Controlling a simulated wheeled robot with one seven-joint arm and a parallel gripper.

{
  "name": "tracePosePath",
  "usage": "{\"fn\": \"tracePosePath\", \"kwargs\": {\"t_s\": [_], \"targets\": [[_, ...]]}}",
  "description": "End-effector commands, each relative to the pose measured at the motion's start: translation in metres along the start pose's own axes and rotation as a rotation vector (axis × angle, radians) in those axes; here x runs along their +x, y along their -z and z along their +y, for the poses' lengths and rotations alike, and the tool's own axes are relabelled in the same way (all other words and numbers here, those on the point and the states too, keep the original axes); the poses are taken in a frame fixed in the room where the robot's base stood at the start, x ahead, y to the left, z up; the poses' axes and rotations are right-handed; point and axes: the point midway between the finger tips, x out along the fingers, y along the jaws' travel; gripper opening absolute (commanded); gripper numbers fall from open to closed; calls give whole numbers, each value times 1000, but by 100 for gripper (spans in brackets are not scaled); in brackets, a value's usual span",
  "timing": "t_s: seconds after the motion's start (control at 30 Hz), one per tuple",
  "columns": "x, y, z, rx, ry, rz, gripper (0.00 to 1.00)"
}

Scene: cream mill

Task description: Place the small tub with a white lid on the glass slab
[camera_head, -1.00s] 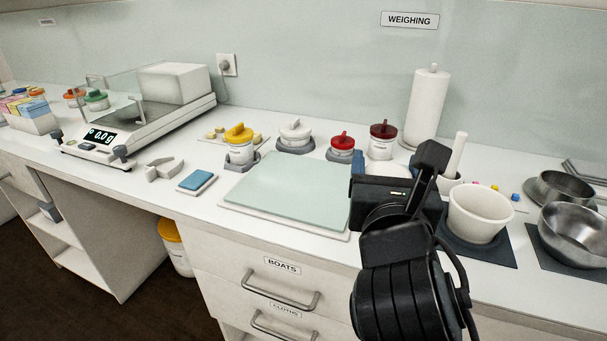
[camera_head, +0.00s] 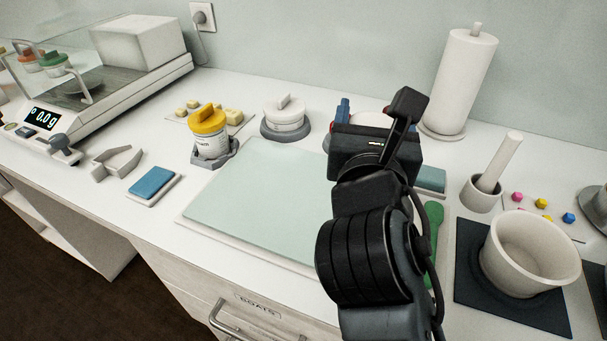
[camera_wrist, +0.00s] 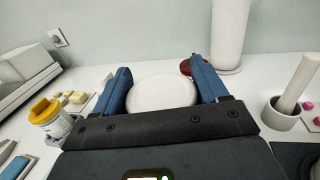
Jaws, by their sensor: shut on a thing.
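My gripper (camera_head: 364,125) is at the back right of the glass slab (camera_head: 262,195) in the head view. In the wrist view its two blue fingers are closed on either side of a round white lid (camera_wrist: 162,92), which I take to be the small tub's. The tub's body is hidden below the lid and behind the gripper. The pale green slab lies flat on a white base, with its right part hidden by my arm. I cannot tell how high the tub is above the counter.
Behind the slab stand a yellow-lidded jar (camera_head: 209,130) and a white jar with a knobbed lid (camera_head: 285,113), both on grey stands. A paper roll (camera_head: 461,80) stands behind; a mortar (camera_head: 530,252) is at right. The slab's visible top is clear.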

Motion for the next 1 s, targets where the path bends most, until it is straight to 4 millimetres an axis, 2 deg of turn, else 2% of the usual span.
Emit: {"fn": "tracePosePath", "kwargs": {"t_s": [0.03,0.2,0.4,0.57,0.8,1.0], "targets": [[-5,9,12,-2,-6,0,38],[-19,30,45,-1,-5,0,38],[-30,48,72,-1,-1,0,38],[-33,54,78,0,1,0,38],[-33,86,79,-1,1,1,38],[-33,91,78,2,1,-1,38]]}}
